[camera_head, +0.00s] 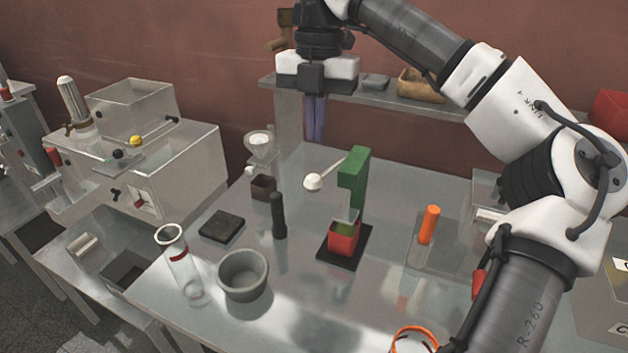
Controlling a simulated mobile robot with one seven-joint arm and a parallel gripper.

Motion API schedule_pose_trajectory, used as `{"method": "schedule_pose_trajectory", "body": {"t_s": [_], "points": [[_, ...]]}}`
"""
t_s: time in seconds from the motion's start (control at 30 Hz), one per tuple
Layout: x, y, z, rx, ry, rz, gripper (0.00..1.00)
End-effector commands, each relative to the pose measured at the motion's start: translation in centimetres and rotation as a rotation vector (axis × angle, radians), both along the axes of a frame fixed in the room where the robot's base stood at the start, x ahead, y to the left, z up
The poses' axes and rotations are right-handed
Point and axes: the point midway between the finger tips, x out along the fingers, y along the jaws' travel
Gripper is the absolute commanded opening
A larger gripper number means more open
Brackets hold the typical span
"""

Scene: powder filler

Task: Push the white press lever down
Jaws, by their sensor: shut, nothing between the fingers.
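The white press lever (324,175) sticks out to the left from the top of a green press stand (354,180). It has a round white knob (313,182) at its end and slopes down toward that knob. A red cup (343,237) with green content sits on the press's black base (356,258). My gripper (312,88) is at the top of the view, pointing down, high above and behind the lever and apart from it. Its fingers are together and hold nothing.
A black cylinder (278,215), a grey bowl (243,275), a glass tube (178,262) and a black pad (222,227) stand left of the press. An orange cylinder (429,224) stands right. A shelf (440,112) runs behind. The space above the lever looks clear.

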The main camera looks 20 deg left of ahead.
Motion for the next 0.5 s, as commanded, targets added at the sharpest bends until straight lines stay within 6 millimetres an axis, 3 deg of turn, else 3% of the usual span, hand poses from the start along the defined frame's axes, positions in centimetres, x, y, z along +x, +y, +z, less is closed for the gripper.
{"method": "schedule_pose_trajectory", "body": {"t_s": [0.17,0.5], "points": [[-0.1,0.0,-1.1,0.000,0.003,0.001,0.00],[-0.6,-0.1,-5.6,0.000,0.002,0.001,0.00]]}}
